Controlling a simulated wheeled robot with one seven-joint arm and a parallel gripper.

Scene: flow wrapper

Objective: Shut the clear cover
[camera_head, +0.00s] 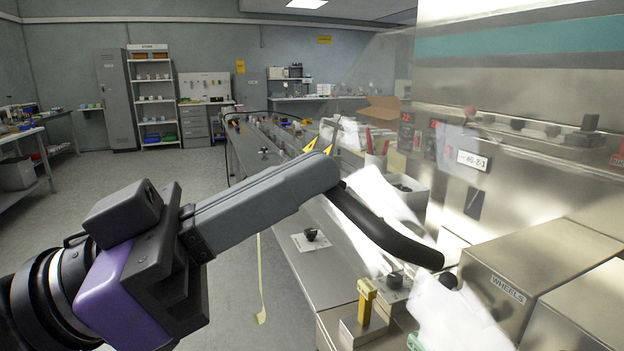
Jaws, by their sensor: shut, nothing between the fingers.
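The clear cover (385,195) shows as a see-through panel with white glare patches, over the near end of the steel machine. Its exact edges and how far it stands open are hard to make out. A black curved bar (388,228), which looks like the cover's handle, slopes down to the right. My gripper (328,172) reaches in from the lower left with its grey fingers shut and nothing held. The fingertips overlap the upper left end of the black bar in the picture; I cannot tell whether they touch it.
A steel box marked WHEELS (535,262) stands at the right. A brass post (366,300) and a black knob (311,235) stand on the machine bed below the bar. The long conveyor (262,150) runs away behind my gripper. Open floor (236,290) lies to the left.

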